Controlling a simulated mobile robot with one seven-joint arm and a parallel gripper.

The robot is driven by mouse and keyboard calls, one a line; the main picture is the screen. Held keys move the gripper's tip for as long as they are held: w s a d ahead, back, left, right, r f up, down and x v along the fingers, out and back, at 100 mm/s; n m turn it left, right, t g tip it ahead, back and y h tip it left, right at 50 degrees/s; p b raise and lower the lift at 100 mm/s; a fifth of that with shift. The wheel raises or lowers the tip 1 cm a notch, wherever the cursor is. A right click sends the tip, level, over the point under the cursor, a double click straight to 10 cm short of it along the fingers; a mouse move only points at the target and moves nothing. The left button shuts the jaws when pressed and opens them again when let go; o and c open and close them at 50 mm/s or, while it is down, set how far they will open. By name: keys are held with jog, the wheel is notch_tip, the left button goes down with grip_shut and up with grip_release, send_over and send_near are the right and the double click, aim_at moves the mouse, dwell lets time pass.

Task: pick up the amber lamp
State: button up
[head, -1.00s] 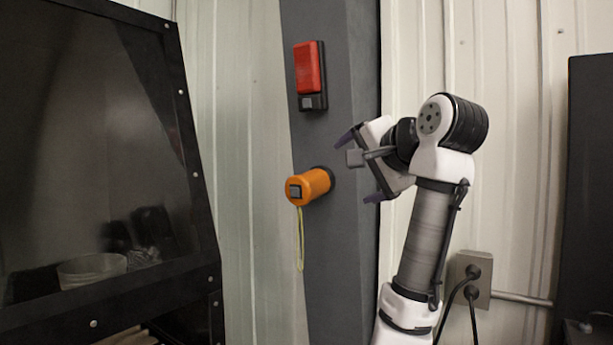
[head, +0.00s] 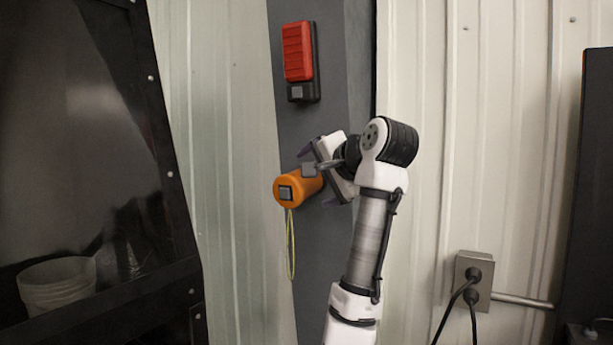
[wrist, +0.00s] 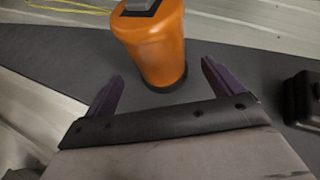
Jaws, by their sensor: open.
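The amber lamp (head: 299,188) is an orange cylinder with a grey square on its end and a yellow cord loop hanging below. It sticks out from the dark grey post. My gripper (head: 314,176) is open at its right side, close to it. In the wrist view the lamp (wrist: 155,45) stands just beyond and between the two purple fingers of my gripper (wrist: 162,82). Gaps show between the lamp and both fingers. Part of the lamp's right side is hidden behind my gripper in the head view.
A red device with a black base (head: 299,60) is mounted higher on the grey post (head: 315,265). A dark glass-fronted cabinet (head: 175,170) stands at left, with a bucket (head: 56,285) behind the glass. A wall outlet box (head: 473,280) with cables is at lower right.

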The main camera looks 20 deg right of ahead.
aim_at(307, 180)
jog(key=p+x, duration=0.1)
jog(key=x, duration=0.1)
jog(key=p+x, duration=0.2)
jog(key=shift+w+r, duration=0.1)
jog(key=shift+w, duration=0.4)
jog(key=shift+w+a+f, duration=0.1)
jog(key=shift+w+f, duration=0.1)
jog(key=shift+w, duration=0.1)
jog(key=shift+c, duration=0.3)
jog(key=c, duration=1.1)
